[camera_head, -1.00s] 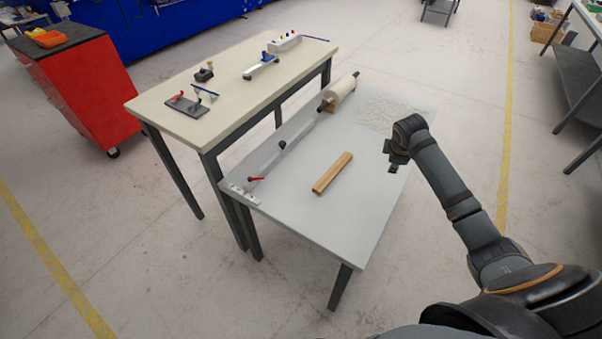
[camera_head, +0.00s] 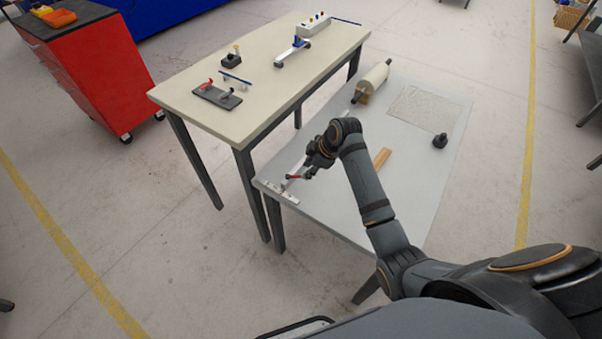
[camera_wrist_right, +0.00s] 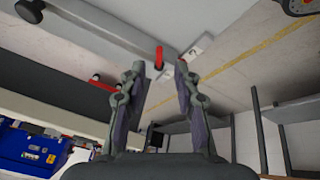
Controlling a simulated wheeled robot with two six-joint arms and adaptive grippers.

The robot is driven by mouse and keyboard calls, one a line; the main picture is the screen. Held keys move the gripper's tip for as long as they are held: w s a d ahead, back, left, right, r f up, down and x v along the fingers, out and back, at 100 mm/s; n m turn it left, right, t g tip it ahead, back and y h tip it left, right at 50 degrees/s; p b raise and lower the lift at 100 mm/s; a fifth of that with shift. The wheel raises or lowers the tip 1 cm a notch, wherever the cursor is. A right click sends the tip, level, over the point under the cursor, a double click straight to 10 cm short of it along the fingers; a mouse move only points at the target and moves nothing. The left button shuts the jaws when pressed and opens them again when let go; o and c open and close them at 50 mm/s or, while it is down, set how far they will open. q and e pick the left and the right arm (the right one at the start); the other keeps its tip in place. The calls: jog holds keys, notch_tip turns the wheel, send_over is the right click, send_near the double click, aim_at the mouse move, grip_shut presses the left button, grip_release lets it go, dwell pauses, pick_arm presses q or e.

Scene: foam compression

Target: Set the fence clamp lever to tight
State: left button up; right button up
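The fence clamp lever (camera_head: 294,177) is a small red handle near the left end of the grey table (camera_head: 420,190). It also shows in the right wrist view (camera_wrist_right: 159,56), where it lies between and beyond the fingertips. The light metal fence (camera_wrist_right: 100,35) runs beside it, and small marked plates (camera_wrist_right: 196,46) sit next to the lever. My right gripper (camera_head: 311,168) hangs over this end of the table, close to the lever; in its wrist view it (camera_wrist_right: 160,68) is open and empty. Whether a finger touches the lever I cannot tell. My left gripper is out of view.
A wooden block (camera_head: 382,158) lies partly behind my right arm. A roll (camera_head: 372,80), a textured sheet (camera_head: 425,107) and a dark knob-like piece (camera_head: 440,141) are farther back. A beige bench (camera_head: 230,124) with several fixtures stands on the left, by a red cabinet (camera_head: 85,75).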

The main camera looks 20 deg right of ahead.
aim_at(300, 176)
jog(key=x, duration=0.4)
jog(key=shift+w+a+f, duration=0.1)
jog(key=shift+w+f, duration=0.05)
jog(key=shift+f, duration=0.15)
jog(key=shift+w+f, duration=0.1)
jog(key=shift+f, duration=0.2)
jog(key=shift+a+f, duration=0.1)
jog(key=shift+f, duration=0.05)
jog(key=shift+c, duration=1.7)
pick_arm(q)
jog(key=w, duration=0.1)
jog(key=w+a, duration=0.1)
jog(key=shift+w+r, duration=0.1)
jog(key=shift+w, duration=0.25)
pick_arm(e)
grip_shut()
